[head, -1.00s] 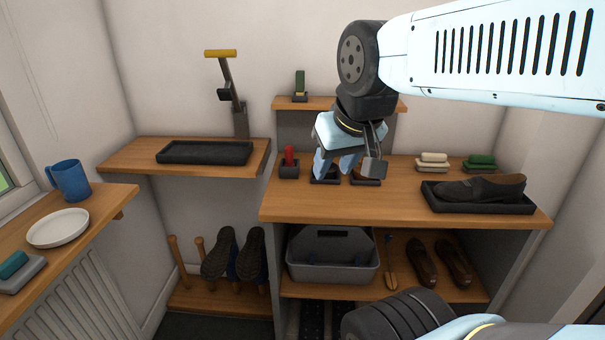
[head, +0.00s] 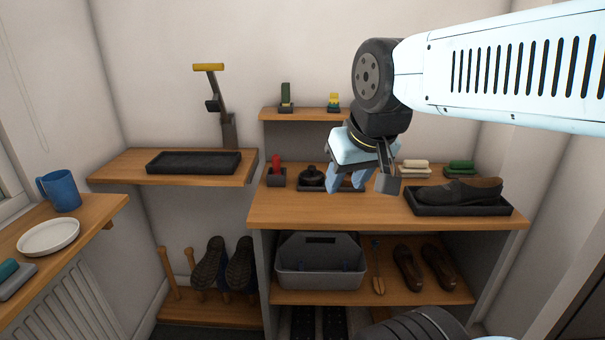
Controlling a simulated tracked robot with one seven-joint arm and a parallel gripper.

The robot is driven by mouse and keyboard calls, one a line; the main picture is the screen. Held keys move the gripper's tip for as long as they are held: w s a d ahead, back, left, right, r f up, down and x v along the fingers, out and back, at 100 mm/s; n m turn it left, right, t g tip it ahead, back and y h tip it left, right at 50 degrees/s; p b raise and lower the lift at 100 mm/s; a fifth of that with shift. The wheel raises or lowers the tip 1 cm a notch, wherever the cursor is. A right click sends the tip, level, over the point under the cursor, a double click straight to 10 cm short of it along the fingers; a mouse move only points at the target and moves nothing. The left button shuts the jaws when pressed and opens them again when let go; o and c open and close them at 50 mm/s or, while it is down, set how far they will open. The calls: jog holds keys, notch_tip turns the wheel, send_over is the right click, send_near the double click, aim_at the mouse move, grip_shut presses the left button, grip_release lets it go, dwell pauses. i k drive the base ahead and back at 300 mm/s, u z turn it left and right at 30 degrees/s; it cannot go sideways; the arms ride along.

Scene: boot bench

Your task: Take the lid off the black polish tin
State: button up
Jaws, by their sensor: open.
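A small round black item with a knob on top (head: 312,176), which looks like the black polish tin with its lid on, sits in a dark holder at the back of the wooden bench top (head: 300,210). My gripper (head: 362,186) is open, pointing down over the bench, just right of the black tin and apart from it. It hides part of a second dark holder (head: 345,188) behind it. I cannot tell what that holder contains.
A red item (head: 276,163) stands left of the tin. A small shelf (head: 300,114) rises behind. The bench front is clear.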

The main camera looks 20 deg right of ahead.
aim_at(311, 175)
jog(key=i, duration=0.85)
jog(key=u, duration=0.05)
